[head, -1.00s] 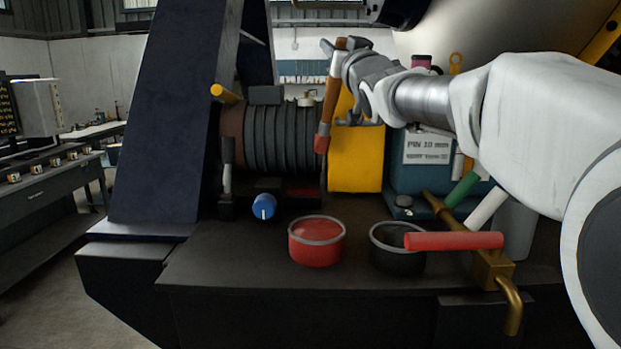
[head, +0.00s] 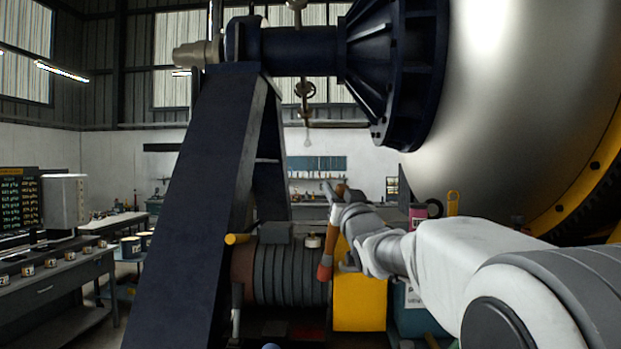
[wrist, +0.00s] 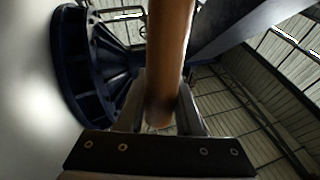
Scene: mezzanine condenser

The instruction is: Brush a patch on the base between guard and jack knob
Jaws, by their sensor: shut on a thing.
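My gripper (head: 340,205) is shut on a brush (head: 325,268). The brush hangs nearly upright, with a pale band and a red-orange lower end. In the wrist view, its wooden shaft (wrist: 168,60) stands between the two fingers. Only the top of the blue knob (head: 270,346) shows at the bottom edge.
A ribbed dark motor (head: 285,275) stands left of the guard, behind a dark slanted support (head: 190,220). A teal box with a white label (head: 413,297) is on the right. The large pale drum (head: 520,110) overhangs the arm.

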